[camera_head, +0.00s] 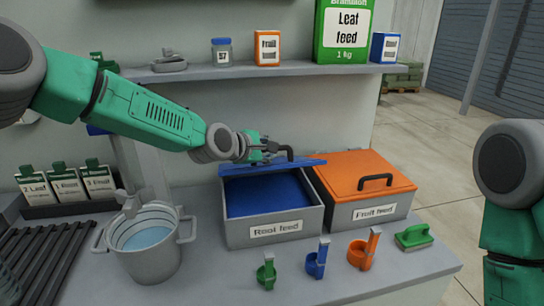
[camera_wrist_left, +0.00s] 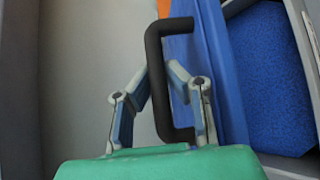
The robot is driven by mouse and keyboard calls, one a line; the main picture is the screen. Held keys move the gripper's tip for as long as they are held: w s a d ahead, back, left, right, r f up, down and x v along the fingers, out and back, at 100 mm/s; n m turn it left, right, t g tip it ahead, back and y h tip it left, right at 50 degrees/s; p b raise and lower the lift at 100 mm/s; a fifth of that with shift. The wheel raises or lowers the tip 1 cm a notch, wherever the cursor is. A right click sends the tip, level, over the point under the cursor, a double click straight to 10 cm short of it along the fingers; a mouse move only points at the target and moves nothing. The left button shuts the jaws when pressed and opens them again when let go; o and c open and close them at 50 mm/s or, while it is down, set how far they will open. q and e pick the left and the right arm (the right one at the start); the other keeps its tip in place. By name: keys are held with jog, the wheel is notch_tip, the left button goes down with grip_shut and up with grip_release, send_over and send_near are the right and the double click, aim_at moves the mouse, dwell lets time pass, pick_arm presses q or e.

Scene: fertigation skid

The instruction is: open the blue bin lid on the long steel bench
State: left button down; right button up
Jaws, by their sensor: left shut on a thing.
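The bin labelled "Root feed" (camera_head: 285,228) is a grey box on the steel bench, and blue contents (camera_head: 262,195) show inside it. Its blue lid (camera_head: 300,163) is raised at the back of the bin and seen nearly edge-on; it also shows in the left wrist view (camera_wrist_left: 205,60). The lid has a black handle (camera_head: 283,150), seen in the left wrist view (camera_wrist_left: 153,70). My left gripper (camera_head: 268,148) is shut on this handle, with its fingers (camera_wrist_left: 165,85) on either side of the bar. My right arm shows at the right edge, but its gripper is out of view.
An orange-lidded bin labelled "Fruit feed" (camera_head: 365,212) stands closed at the right. A bucket of water (camera_head: 145,258) stands at the left. Coloured scoops (camera_head: 317,262) and a green brush (camera_head: 413,237) lie in front. A shelf (camera_head: 280,70) with packets runs above the bins.

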pick_arm(q)
jog(key=shift+w+r, duration=0.45)
jog(key=shift+r, duration=0.4)
jog(key=shift+w+a+r+p, duration=0.3)
jog(key=shift+w+r+p, duration=0.15)
jog(key=shift+w+r, duration=0.35)
jog(key=c, duration=1.8)
grip_release()
jog(key=shift+s, duration=0.1)
jog(key=shift+d, duration=0.1)
jog(key=v, duration=1.2)
